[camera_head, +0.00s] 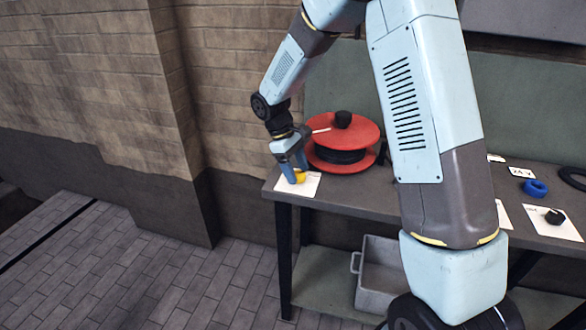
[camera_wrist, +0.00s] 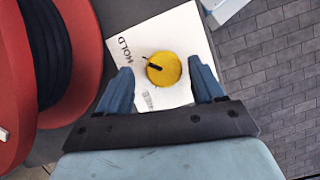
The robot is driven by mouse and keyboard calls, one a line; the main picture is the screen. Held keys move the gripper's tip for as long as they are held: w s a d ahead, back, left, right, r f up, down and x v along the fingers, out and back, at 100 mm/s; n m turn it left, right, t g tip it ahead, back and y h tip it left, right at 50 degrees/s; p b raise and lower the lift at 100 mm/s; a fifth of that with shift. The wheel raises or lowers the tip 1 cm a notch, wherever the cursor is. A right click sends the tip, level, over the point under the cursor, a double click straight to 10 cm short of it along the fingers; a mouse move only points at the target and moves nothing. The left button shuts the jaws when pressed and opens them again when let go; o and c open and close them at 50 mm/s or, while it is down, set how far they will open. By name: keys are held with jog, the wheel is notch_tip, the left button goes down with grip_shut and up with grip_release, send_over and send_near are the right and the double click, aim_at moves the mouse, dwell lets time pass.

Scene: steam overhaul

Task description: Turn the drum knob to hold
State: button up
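The drum knob is a round yellow knob (camera_wrist: 165,72) with a black pointer mark. It sits on a white card (camera_wrist: 184,30) in the wrist view. The pointer points up-left, towards the printed word HOLD (camera_wrist: 125,50). Another label on the card below the knob is too small to read. My gripper (camera_wrist: 160,66) is open, its blue fingers on either side of the knob with card showing between. In the head view my gripper (camera_head: 290,160) reaches down over the yellow knob (camera_head: 300,176) at the bench's left end.
A red cable drum (camera_head: 352,136) with dark cable stands close beside the card. It fills the left of the wrist view (camera_wrist: 15,75). A grey crate (camera_head: 375,280) sits below.

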jog(key=v, duration=1.3)
jog(key=shift+r, duration=0.35)
jog(key=shift+a, duration=0.1)
notch_tip(320, 180, up, 7)
jog(key=m+t+y, duration=0.1)
jog(key=m, duration=0.1)
send_over(304, 175)
jog(key=s+d+r+m+t+y, duration=0.1)
jog(key=s+d+r+m+t, duration=0.15)
jog(key=s+d+r, duration=0.35)
jog(key=s+d+m+t+y, duration=0.1)
jog(key=s+d+m+t, duration=0.1)
jog(key=s+d, duration=0.3)
jog(key=s+d+m+t, duration=0.2)
jog(key=s+d+m, duration=0.3)
jog(key=s, duration=0.8)
jog(key=shift+s+f+y, duration=0.15)
jog(key=shift+s+y, duration=0.25)
